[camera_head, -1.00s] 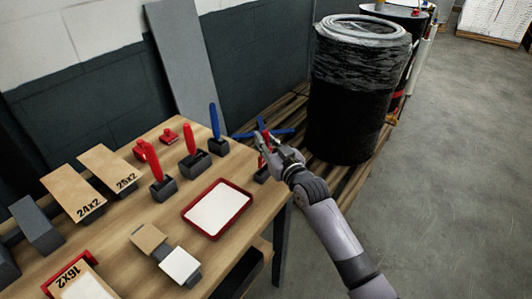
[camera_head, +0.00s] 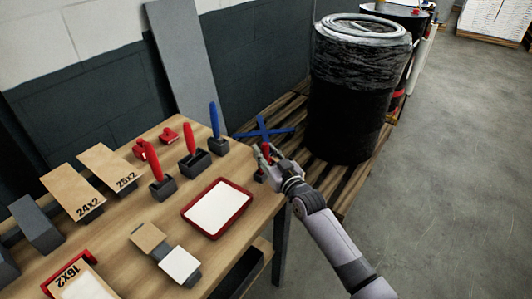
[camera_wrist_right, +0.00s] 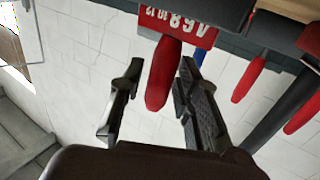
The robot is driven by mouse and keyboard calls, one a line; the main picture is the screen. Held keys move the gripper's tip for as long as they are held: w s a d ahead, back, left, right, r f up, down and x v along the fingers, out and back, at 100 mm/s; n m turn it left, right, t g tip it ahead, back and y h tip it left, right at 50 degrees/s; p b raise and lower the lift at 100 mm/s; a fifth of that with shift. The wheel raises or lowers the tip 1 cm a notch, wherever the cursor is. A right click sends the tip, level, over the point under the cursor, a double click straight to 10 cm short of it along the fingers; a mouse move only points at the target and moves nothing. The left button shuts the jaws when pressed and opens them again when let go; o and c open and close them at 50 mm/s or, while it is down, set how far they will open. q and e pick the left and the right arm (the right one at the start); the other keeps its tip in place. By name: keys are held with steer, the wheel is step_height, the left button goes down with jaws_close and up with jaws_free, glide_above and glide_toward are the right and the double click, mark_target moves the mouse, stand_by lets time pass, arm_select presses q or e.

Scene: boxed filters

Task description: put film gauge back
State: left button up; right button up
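My right gripper (camera_head: 266,158) is at the far right corner of the table, by a red handle (camera_head: 265,150) that it partly hides. In the right wrist view the two fingers (camera_wrist_right: 157,105) are apart, with the red handle (camera_wrist_right: 163,75) between them. My left gripper is out of view.
Other red (camera_head: 189,138) and blue (camera_head: 214,120) handles stand in dark holders nearby. A blue cross-shaped thing (camera_head: 262,129) is just behind my gripper. A red-rimmed tray (camera_head: 247,207) lies in front. A black wrapped drum (camera_head: 352,110) stands on a pallet behind right.

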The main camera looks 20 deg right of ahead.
steer(key=shift+o, duration=0.5)
steer(key=shift+r, duration=0.25)
steer(key=s+d, duration=0.2)
steer(key=s, duration=1)
steer(key=shift+b, duration=0.4)
steer(key=shift+w+d, duration=0.1)
